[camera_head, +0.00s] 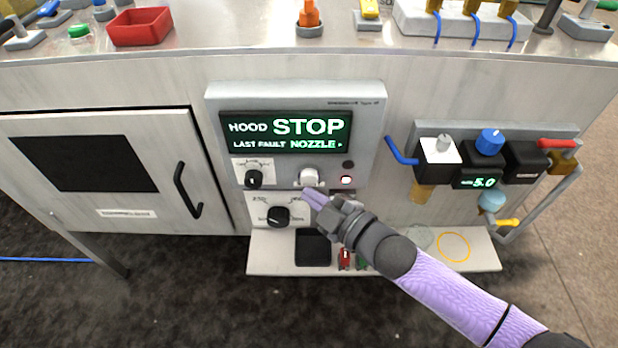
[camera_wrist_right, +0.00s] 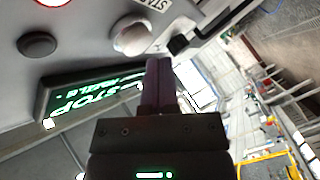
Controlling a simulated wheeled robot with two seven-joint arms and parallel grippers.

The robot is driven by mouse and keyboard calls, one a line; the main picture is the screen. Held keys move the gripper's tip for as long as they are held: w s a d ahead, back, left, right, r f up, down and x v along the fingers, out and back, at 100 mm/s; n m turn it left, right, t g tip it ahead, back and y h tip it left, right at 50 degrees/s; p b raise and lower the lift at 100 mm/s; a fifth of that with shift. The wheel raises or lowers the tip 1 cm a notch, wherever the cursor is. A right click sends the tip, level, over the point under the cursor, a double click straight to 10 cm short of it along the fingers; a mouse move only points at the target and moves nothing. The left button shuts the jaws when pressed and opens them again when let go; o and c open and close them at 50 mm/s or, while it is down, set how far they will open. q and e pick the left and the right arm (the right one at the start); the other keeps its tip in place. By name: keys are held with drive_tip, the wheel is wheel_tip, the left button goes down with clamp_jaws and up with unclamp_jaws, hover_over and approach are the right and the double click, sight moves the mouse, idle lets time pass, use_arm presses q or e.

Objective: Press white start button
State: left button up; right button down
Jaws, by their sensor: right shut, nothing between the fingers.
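The white start button (camera_head: 309,178) sits on the grey control panel (camera_head: 372,115), below the display (camera_head: 286,133) that reads "HOOD STOP" and "LAST FAULT NOZZLE". My right gripper (camera_head: 312,196) is shut and empty, its fingertips just below the button in the head view. In the right wrist view the white button (camera_wrist_right: 131,36) shows just beyond and left of the shut fingertips (camera_wrist_right: 158,62). Whether the tips touch it I cannot tell. A label beside it there reads "STA", partly cut off. My left gripper is not in view.
A regulator unit (camera_head: 486,150) with pipes stands to the right. A shelf (camera_head: 272,262) juts out below.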

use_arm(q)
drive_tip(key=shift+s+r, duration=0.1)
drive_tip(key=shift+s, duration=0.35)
use_arm(e)
drive_tip(key=shift+w, duration=0.1)
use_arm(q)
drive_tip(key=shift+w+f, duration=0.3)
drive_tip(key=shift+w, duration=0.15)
use_arm(e)
drive_tip(key=shift+w, duration=0.35)
